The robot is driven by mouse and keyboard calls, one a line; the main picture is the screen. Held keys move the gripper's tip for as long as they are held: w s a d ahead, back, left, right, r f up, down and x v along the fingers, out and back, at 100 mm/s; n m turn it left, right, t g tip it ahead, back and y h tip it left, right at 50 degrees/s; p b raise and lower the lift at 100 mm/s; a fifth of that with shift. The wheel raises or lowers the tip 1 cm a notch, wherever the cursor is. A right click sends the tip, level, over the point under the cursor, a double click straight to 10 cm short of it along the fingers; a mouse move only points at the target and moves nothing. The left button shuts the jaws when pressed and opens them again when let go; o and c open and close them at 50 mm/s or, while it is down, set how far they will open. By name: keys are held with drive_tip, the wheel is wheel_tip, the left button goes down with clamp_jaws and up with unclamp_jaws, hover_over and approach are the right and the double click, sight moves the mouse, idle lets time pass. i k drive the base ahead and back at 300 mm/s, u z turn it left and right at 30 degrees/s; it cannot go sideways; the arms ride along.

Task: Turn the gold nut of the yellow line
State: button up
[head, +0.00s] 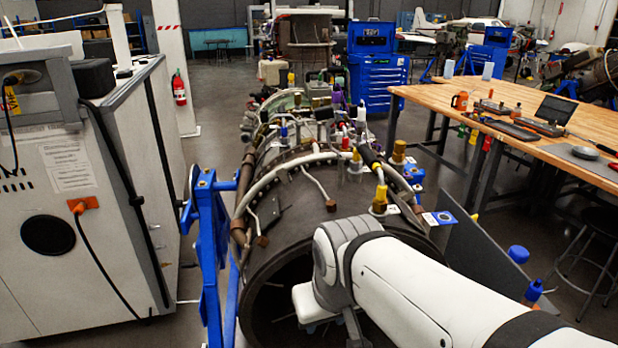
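A brass-gold nut fitting (379,208) with a yellow top (381,193) stands upright on the upper right of the turbine casing (290,212). Another gold fitting (398,152) stands further back on the right, and a smaller yellow-topped fitting (356,156) is left of it. I cannot tell for sure which one belongs to the yellow line. My white arm reaches in from the lower right, and its bend is in front of the casing, nearer than the yellow-topped nut. My gripper does not show; the arm's far end drops low before the dark turbine opening.
A blue stand (208,250) holds the turbine on the left. A large grey-white cabinet (75,220) is further left. A wooden workbench (520,125) with tools and a stool (595,250) are on the right. Many pipes and coloured caps crowd the casing's top.

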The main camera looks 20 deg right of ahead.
sight(377, 206)
drive_tip(key=u, duration=0.75)
drive_tip(key=k, duration=1.4)
drive_tip(key=z, duration=0.7)
drive_tip(key=i, duration=1)
drive_tip(key=z, duration=0.05)
